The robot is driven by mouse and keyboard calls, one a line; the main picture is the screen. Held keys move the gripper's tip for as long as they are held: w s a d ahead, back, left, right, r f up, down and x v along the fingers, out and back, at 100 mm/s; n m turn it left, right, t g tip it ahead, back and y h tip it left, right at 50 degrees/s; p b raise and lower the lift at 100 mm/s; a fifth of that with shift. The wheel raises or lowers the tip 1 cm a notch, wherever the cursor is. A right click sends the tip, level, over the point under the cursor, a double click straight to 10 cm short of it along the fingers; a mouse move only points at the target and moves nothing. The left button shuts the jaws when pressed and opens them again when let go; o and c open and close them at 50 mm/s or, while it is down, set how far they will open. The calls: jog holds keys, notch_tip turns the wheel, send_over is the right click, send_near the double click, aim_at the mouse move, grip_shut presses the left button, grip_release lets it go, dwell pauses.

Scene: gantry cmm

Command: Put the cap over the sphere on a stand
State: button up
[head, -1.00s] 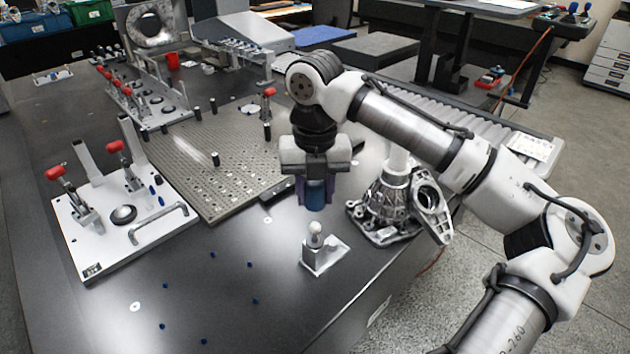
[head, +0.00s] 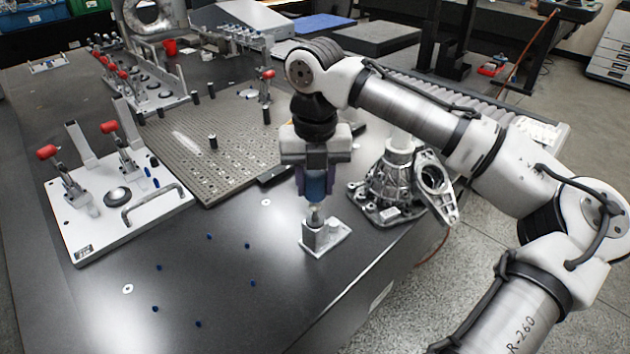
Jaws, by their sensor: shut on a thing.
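The sphere on a stand (head: 316,234) stands upright on its flat metal base near the right edge of the dark table. The ball at its top is mostly hidden in the head view. My gripper (head: 316,190) points straight down above the stand. It is shut on the blue cap (head: 315,186), which sits between its fingers. The cap's lower end is right at the top of the stand. I cannot tell whether the cap touches the ball or is around it.
A cast metal housing (head: 395,185) stands close by on the right. A perforated plate (head: 215,150) lies behind to the left, and a white fixture with red-handled clamps (head: 120,205) is at the left.

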aim_at(315, 205)
jog(key=shift+f+b, duration=0.95)
jog(key=shift+f, duration=1.85)
jog(key=shift+f+p, duration=0.3)
jog(key=o, duration=1)
notch_tip(315, 205, up, 14)
jog(key=shift+f+p, duration=0.1)
jog(key=shift+p, duration=0.85)
